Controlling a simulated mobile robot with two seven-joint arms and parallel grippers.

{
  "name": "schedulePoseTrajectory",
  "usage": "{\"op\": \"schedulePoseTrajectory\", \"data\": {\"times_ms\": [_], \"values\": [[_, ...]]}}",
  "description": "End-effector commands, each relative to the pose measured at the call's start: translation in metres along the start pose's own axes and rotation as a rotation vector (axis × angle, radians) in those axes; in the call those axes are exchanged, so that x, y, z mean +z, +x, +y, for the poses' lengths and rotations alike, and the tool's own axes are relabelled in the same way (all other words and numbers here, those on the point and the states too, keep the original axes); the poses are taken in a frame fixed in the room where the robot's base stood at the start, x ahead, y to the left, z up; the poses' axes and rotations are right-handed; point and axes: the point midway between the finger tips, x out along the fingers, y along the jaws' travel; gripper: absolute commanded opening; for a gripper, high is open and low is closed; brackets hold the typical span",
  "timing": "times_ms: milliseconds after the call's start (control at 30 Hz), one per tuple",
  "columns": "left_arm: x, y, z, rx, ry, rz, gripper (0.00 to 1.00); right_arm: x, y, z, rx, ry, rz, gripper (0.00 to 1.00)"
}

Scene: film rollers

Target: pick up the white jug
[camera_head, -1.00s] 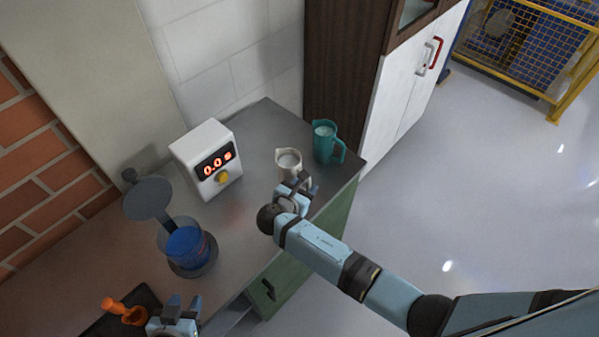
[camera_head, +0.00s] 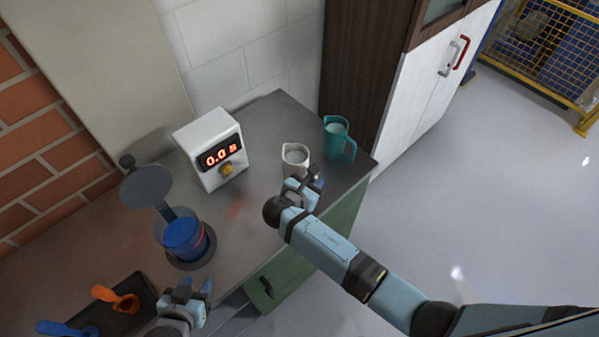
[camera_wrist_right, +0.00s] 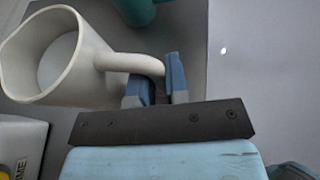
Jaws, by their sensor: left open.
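The white jug (camera_head: 295,154) stands upright on the grey counter, left of the teal jug. In the right wrist view the white jug (camera_wrist_right: 32,62) is large at upper left, its handle pointing right. My right gripper (camera_head: 304,180) is at its handle. In the right wrist view the fingers of this gripper (camera_wrist_right: 157,88) lie on either side of the handle's outer bend, very close to it; whether they press on it is not clear. My left gripper (camera_head: 192,294) is open and empty at the counter's front, lower left, away from the jug.
The teal jug (camera_head: 337,140) stands close by at the right back corner. A white display box (camera_head: 210,150) is left of the jugs. A blue-filled vessel (camera_head: 185,238), and a dark tray (camera_head: 127,318) with orange and blue scoops are further left.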

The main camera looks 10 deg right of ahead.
Motion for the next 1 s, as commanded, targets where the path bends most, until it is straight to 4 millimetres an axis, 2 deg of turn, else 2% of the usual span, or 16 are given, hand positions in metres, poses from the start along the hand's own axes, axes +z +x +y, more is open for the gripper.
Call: {"op": "schedulePoseTrajectory", "data": {"times_ms": [367, 567, 767, 1000], "values": [[0.000, 0.001, 0.000, -0.001, 0.000, 0.001, 0.43, 0.002, 0.000, 0.000, 0.000, 0.001, -0.001, 0.00], [-0.002, 0.001, 0.001, 0.000, -0.001, 0.002, 0.43, 0.017, -0.006, 0.001, 0.001, 0.004, -0.001, 0.00], [-0.002, 0.001, 0.001, 0.001, -0.001, 0.002, 0.43, 0.053, -0.021, 0.001, 0.002, 0.007, -0.001, 0.00], [-0.002, 0.001, 0.001, 0.001, -0.001, 0.002, 0.43, 0.110, -0.045, 0.002, 0.002, 0.007, -0.002, 0.00]]}}
